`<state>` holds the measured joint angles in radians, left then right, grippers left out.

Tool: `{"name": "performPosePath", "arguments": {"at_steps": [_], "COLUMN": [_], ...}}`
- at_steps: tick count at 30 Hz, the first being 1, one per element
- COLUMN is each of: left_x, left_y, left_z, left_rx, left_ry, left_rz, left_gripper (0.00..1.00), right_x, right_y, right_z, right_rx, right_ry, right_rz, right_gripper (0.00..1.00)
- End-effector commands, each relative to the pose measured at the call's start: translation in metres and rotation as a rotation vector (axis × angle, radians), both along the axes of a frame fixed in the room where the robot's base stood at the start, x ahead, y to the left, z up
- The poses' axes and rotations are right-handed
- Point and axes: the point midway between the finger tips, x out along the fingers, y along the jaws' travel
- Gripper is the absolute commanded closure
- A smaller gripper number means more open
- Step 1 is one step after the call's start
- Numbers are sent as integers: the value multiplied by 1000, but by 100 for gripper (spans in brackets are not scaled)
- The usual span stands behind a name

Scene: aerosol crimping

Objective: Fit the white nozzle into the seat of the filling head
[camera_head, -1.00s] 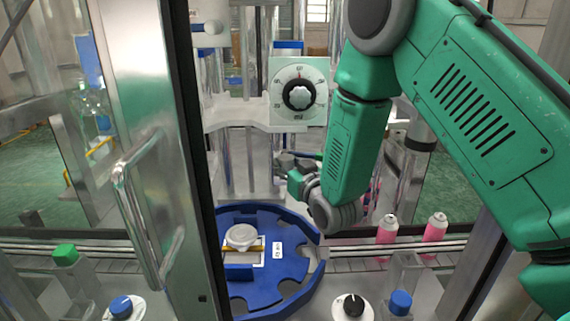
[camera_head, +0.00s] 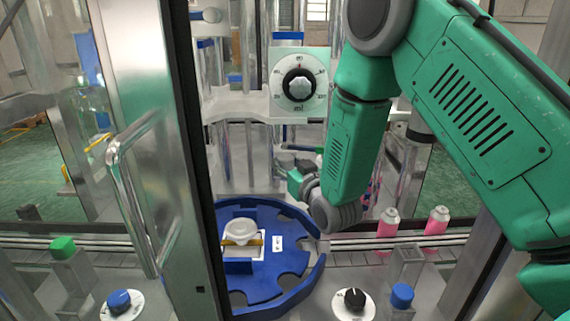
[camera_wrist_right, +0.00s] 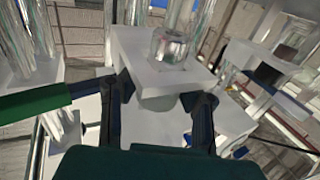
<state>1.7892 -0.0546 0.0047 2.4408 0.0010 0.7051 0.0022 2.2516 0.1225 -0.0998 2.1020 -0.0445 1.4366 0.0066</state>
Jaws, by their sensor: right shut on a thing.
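In the head view my right gripper (camera_head: 298,180) is inside the machine, below the dial, and its fingertips are small and partly hidden. In the right wrist view its two dark fingers (camera_wrist_right: 162,105) stand either side of a pale rounded piece, the white nozzle (camera_wrist_right: 160,103), which they are shut on. The nozzle is directly under a white block with a clear cylinder on top, which looks like the filling head (camera_wrist_right: 135,62). The seat is hidden, so I cannot tell whether the nozzle is in it or just below. My left gripper is not in view.
A blue turntable (camera_head: 305,245) with a white round part (camera_head: 243,231) lies below the gripper. The dial (camera_head: 298,84) is above it. A metal door frame with a handle (camera_head: 135,195) stands at left. Pink cans (camera_head: 388,225) stand on the conveyor at right.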

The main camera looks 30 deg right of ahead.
Motion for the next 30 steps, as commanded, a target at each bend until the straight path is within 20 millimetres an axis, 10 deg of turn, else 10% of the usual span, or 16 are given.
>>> {"name": "performPosePath", "arguments": {"at_steps": [6,7,9,21,30], "left_x": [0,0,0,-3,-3], "left_y": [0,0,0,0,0], "left_z": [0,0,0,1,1], "left_rx": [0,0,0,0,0], "left_ry": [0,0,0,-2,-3], "left_rz": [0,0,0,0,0], "left_gripper": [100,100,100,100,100], "right_x": [0,0,0,-5,-60], "right_y": [0,0,0,0,7], "right_z": [1,1,1,0,-1], "right_rx": [0,0,0,0,-1], "right_ry": [-2,-2,-2,1,4], "right_rz": [0,0,0,-1,-1], "right_gripper": [100,64,47,47,47]}}
